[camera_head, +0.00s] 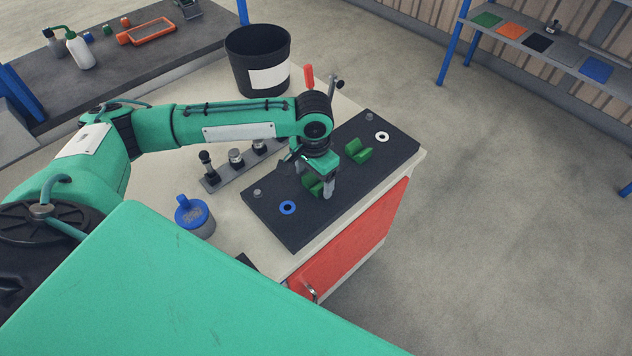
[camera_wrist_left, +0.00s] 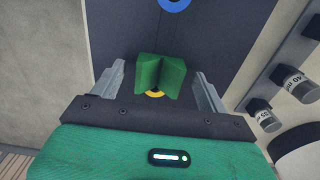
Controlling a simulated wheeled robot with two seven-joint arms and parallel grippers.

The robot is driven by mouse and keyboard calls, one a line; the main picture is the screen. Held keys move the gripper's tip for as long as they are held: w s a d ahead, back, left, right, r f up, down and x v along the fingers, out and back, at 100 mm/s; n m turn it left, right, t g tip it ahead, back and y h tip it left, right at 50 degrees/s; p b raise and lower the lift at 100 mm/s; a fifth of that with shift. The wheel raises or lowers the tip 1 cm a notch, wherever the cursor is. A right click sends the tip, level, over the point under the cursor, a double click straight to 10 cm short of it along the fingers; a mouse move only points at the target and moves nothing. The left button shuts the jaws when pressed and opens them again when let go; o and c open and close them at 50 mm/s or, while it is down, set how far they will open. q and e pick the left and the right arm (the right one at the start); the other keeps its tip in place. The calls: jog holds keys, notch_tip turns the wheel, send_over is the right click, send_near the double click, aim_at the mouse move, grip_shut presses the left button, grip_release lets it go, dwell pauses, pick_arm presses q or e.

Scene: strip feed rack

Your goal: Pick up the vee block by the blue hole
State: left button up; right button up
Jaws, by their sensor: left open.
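A green vee block (camera_head: 312,186) stands on the dark plate (camera_head: 275,228) by the blue-ringed hole (camera_head: 288,207). My left gripper (camera_head: 319,187) points down over this block, partly hiding it. In the left wrist view the vee block (camera_wrist_left: 160,75) lies between the two spread fingers of my left gripper (camera_wrist_left: 159,82), with a gap on each side. The blue ring (camera_wrist_left: 173,4) shows at the top edge there. A second green vee block (camera_head: 358,151) stands nearer the white-ringed hole (camera_head: 382,136). My right gripper is not in view.
A rail with several dark-knobbed plugs (camera_head: 236,160) runs beside the plate. A blue-lidded jar (camera_head: 195,217) and a black bin (camera_head: 258,62) stand on the same worktop. A red-handled tool (camera_head: 309,77) shows behind my wrist. Part of a yellow ring (camera_wrist_left: 155,93) shows by the block.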

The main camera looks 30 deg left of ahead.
pick_arm(q)
jog(key=c, duration=1.2)
jog(key=shift+o, duration=0.2)
